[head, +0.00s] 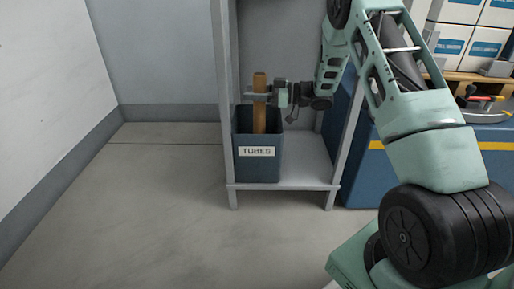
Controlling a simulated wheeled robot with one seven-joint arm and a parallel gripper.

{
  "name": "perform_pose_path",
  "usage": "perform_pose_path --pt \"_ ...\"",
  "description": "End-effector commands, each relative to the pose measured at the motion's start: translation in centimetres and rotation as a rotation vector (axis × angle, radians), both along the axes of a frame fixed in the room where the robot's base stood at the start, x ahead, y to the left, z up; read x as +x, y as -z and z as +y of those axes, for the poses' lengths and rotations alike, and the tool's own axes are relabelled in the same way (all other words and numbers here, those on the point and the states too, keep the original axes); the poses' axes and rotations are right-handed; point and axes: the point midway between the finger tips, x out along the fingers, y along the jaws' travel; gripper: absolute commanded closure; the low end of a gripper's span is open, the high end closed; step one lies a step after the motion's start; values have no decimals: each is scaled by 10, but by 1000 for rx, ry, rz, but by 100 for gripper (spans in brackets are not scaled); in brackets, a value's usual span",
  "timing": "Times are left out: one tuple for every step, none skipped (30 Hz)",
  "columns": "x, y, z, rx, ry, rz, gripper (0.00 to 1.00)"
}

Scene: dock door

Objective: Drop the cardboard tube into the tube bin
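The cardboard tube (260,112) is brown and stands upright, with its lower part down inside the tube bin (258,168). The bin is a dark blue-grey box labelled "TUBES". It stands on the low shelf of a grey frame. My gripper (262,95) reaches in from the right at the height of the tube's upper part, just above the bin's rim. Its fingers are around the tube and look closed on it. The tube's lower end is hidden inside the bin, so I cannot tell whether it touches the bottom.
The bare shelf (306,172) lies right of the bin, between grey posts. A blue cabinet (362,180) with a yellow stripe stands further right. White boxes (485,45) sit on a pallet behind it. The floor (170,200) in front and left is clear.

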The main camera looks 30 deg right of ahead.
Motion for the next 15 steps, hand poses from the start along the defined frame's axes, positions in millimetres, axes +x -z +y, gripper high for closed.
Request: perform_pose_path --pt "0 0 0 0 0 0 38" --pt "0 0 0 0 0 0 38" --pt "0 0 0 0 0 0 38" --pt "0 0 0 0 0 0 38" --pt "0 0 0 0 0 0 38" --pt "0 0 0 0 0 0 38" --pt "0 0 0 0 0 0 38" --pt "0 0 0 0 0 0 38" --pt "0 0 0 0 0 0 38" --pt "0 -1 0 0 0 0 38" --pt "0 -2 0 0 0 0 38" --pt "0 -4 0 0 0 0 38" --pt "0 -6 0 0 0 0 38" --pt "0 -8 0 0 0 0 38" --pt "0 -12 0 -1 0 -1 38"
